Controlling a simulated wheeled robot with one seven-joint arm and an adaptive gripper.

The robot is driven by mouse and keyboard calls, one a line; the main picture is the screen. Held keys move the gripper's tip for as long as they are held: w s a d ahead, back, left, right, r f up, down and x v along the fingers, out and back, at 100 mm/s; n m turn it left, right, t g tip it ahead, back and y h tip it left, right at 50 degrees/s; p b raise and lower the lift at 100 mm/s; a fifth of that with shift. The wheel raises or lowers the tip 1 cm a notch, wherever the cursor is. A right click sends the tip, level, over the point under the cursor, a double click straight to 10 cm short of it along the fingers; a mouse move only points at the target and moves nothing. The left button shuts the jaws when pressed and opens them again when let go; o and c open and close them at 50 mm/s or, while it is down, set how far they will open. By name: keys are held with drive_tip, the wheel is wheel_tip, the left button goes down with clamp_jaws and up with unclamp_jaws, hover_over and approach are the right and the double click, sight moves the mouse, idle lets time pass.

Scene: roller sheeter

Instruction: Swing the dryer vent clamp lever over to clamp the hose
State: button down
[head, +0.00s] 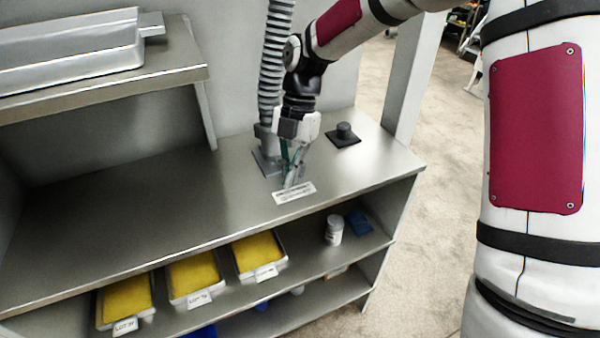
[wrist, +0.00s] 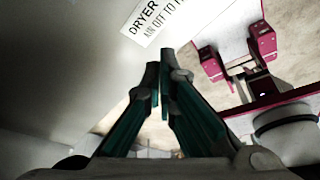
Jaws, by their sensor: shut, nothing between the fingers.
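The grey ribbed hose (head: 274,62) comes down to a grey vent fitting on a square base (head: 262,160) on the steel bench top. My gripper (head: 292,180) points down just in front and to the right of that fitting, low over the bench, close to the printed label. In the wrist view my gripper (wrist: 160,68) has its teal-sided fingers drawn together with nothing held. The clamp lever cannot be made out in either view; my gripper and wrist cover part of the fitting.
A black knob on a dark plate (head: 344,134) stands to the right. Yellow-filled trays (head: 194,277) sit on the shelf below. The bench's left side is clear.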

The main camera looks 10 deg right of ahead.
drive_tip(key=w+b+v, duration=0.1)
drive_tip(key=b+v, duration=0.1)
drive_tip(key=v, duration=0.6)
drive_tip(key=s+d+r+m+t+h, duration=0.2)
drive_tip(key=s+d+r+m, duration=0.1)
drive_tip(key=s+r+m, duration=0.4)
drive_tip(key=s+d+m+t, duration=0.3)
drive_tip(key=s+m, duration=0.4)
drive_tip(key=m, duration=0.4)
drive_tip(key=s+d+m+t, duration=0.3)
drive_tip(key=s+d+m, duration=0.2)
drive_tip(key=s+m, duration=0.3)
drive_tip(key=m, duration=0.3)
drive_tip(key=shift+s+d+r+t, duration=0.25)
drive_tip(key=shift+d+r+t, duration=0.15)
drive_tip(key=shift+a, duration=0.1)
